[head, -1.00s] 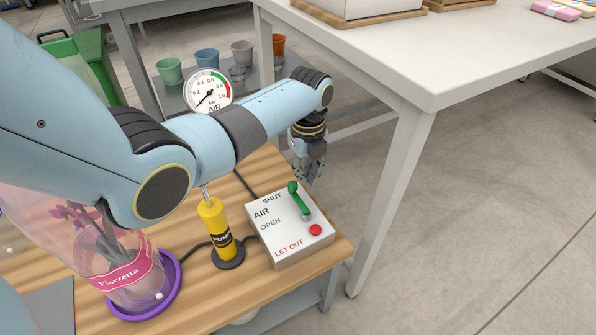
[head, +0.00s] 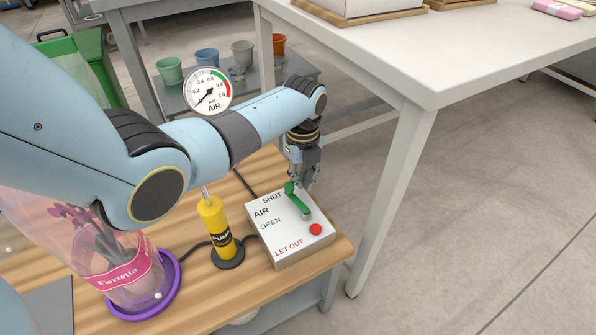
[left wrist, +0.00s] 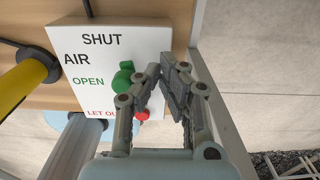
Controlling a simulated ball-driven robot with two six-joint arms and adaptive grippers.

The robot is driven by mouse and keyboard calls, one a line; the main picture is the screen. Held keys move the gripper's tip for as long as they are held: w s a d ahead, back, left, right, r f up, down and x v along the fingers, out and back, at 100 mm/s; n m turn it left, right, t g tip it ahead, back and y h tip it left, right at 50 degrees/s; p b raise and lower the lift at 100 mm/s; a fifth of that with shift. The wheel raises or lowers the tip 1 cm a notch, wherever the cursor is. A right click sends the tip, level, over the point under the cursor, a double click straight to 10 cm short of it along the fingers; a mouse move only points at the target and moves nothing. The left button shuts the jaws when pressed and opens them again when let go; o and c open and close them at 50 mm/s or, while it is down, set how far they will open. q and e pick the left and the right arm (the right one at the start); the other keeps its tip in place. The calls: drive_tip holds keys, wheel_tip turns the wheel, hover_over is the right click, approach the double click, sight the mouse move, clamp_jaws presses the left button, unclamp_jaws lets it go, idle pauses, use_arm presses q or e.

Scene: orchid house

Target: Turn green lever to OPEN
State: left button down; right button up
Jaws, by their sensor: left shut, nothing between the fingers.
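The green lever (head: 301,203) is on top of the white AIR box (head: 285,245). Its knob end is by the word SHUT, and OPEN is printed to its left. In the left wrist view the lever (left wrist: 122,78) is partly hidden by a finger. My left gripper (head: 303,184) points down with its fingers shut and empty, right beside the knob end. In the left wrist view its fingertips (left wrist: 167,66) are just right of the lever; I cannot tell whether they touch it. My right gripper is not in view.
A red button (head: 316,229) sits near the lever by LET OUT. A yellow pump (head: 215,230) and a pressure gauge (head: 208,91), needle low, stand left of the box. A clear wrapped orchid (head: 130,270) stands in a purple dish (head: 170,292). A white table (head: 440,75) is behind right.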

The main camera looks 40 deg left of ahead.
sight(287, 183)
use_arm(q)
drive_tip(key=shift+s+a+p, duration=0.3)
drive_tip(key=shift+s+a, duration=0.1)
drive_tip(key=shift+s, duration=0.05)
drive_tip(key=shift+s+a+r+p, duration=0.1)
drive_tip(key=shift+s+a+p, duration=0.3)
drive_tip(key=shift+s+p, duration=0.4)
drive_tip(key=shift+s+a, duration=0.1)
drive_tip(key=shift+s, duration=0.25)
drive_tip(key=shift+s+a+p, duration=0.15)
drive_tip(key=shift+s+p, duration=0.75)
drive_tip(key=shift+p, duration=0.1)
